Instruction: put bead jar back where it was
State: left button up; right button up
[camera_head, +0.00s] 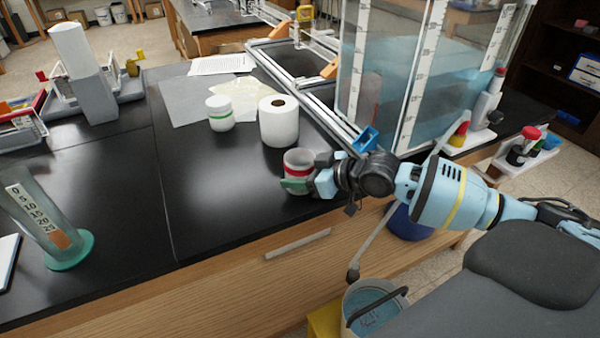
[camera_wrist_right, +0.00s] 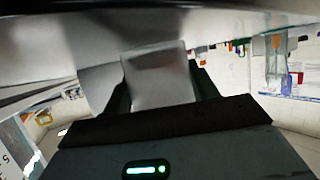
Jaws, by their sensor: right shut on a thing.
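The bead jar, as I take it, is a small pale jar (camera_head: 298,160) with a red band, near the front edge of the black bench. My right gripper (camera_head: 305,180) is shut on it from the right, and its fingers cover the jar's lower part. I cannot tell whether the jar's base touches the bench. In the right wrist view a pale grey surface (camera_wrist_right: 158,78) fills the space between the dark fingers. My left gripper is not in view.
A white jar with a green band (camera_head: 220,114) and a white paper roll (camera_head: 279,122) stand behind the held jar. A large water tank (camera_head: 415,75) is at right. A glass cylinder on a green base (camera_head: 68,250) stands at left. The bench's middle is clear.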

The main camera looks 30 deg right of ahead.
jog(key=shift+f, duration=0.1)
jog(key=o, duration=1)
jog(key=shift+r, duration=0.2)
jog(key=p+v, duration=0.1)
jog(key=v, duration=1.1)
jog(key=shift+f, duration=0.15)
